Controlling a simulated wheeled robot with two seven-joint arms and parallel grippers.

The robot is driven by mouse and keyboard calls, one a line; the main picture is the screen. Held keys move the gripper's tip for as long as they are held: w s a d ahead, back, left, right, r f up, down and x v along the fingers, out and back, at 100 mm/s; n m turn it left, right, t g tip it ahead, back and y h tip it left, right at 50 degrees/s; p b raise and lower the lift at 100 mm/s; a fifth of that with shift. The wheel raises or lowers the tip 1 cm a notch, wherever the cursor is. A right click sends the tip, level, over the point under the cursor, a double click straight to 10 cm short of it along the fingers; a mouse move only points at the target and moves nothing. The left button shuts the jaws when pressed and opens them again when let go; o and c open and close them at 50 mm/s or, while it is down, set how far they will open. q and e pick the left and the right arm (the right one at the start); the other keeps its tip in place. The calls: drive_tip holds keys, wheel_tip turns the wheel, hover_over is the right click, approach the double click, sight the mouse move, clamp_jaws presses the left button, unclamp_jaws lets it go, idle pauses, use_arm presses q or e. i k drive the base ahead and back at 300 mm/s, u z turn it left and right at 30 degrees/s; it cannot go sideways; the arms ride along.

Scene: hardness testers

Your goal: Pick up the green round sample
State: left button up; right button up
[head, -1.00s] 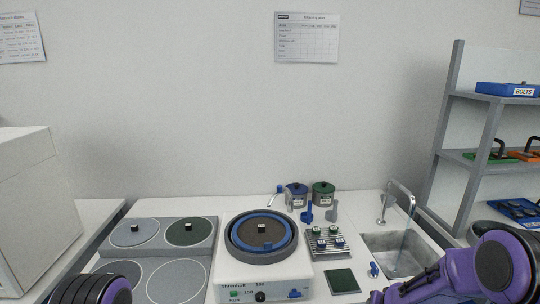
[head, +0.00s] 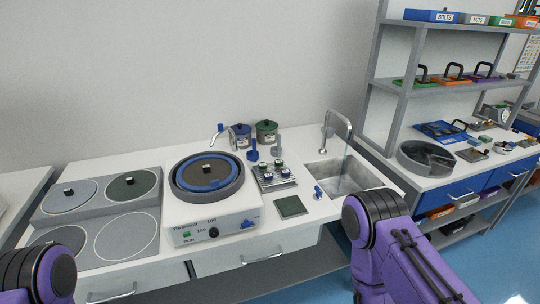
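Several small samples with green or blue on them sit on a metal rack (head: 277,183) right of the polishing machine. They are too small for me to tell which is round and green. A dark green round disc (head: 122,188) with a small knob lies on the grey panel at the left. Parts of both my arms show at the lower left and lower right, but neither gripper is in view.
The polishing machine (head: 196,219) with a blue-rimmed round bowl stands mid-counter. Blue (head: 241,137) and green (head: 266,133) lidded pots stand behind the rack. A sink (head: 339,180) with a faucet lies to the right. A shelf unit (head: 376,92) stands beyond it, above a bench with trays.

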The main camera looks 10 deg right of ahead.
sight(278, 163)
drive_tip(key=z, duration=2.3)
drive_tip(key=i, duration=1.4)
drive_tip(key=u, duration=2.15)
